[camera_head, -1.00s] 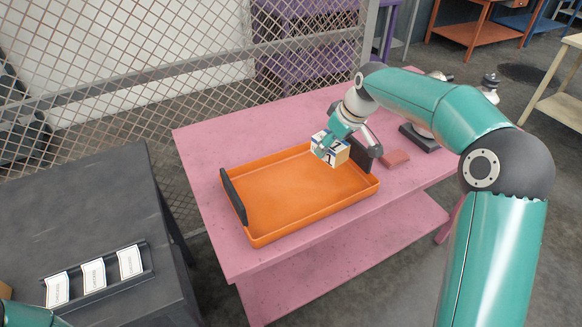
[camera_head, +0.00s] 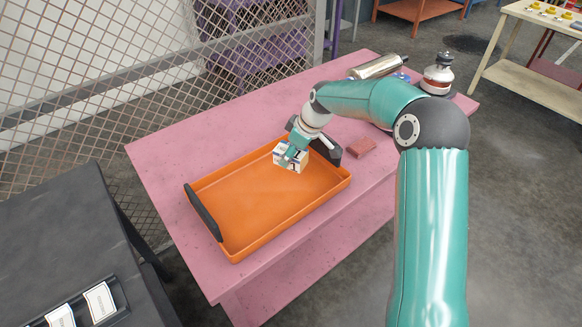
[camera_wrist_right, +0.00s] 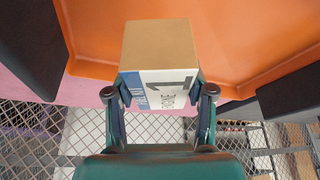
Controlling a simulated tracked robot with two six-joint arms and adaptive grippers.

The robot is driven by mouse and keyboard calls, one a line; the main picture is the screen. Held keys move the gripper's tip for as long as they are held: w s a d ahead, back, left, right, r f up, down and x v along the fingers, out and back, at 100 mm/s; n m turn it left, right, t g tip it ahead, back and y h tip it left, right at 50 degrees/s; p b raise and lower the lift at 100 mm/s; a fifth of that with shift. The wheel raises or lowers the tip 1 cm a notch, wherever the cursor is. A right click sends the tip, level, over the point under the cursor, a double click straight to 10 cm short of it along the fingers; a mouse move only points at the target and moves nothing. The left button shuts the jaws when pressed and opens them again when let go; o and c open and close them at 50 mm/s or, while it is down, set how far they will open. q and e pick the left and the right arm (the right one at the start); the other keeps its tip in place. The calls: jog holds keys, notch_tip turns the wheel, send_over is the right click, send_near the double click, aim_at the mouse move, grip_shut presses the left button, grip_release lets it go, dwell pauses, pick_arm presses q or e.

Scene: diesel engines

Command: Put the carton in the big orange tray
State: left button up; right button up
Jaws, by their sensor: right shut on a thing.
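The carton (camera_head: 288,155) is a small white and blue box with print and a plain tan face. My right gripper (camera_head: 293,157) is shut on it, at the right end of the big orange tray (camera_head: 243,218). In the right wrist view the carton (camera_wrist_right: 158,45) sits between the two fingers of my right gripper (camera_wrist_right: 160,97), with the tray (camera_wrist_right: 255,35) behind it. I cannot tell whether the carton touches the tray floor. The tray is otherwise empty and has dark handles at both ends. My left gripper is not in view.
The tray stands on a pink table (camera_head: 165,160). A dark table (camera_head: 60,235) is at left, and a mesh fence (camera_head: 150,75) runs behind.

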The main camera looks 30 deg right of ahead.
aim_at(301, 154)
jog(key=shift+f+p, duration=0.4)
jog(key=shift+f, duration=2.65)
jog(key=o, duration=1.3)
jog(key=b+v, duration=0.2)
jog(key=v, duration=1)
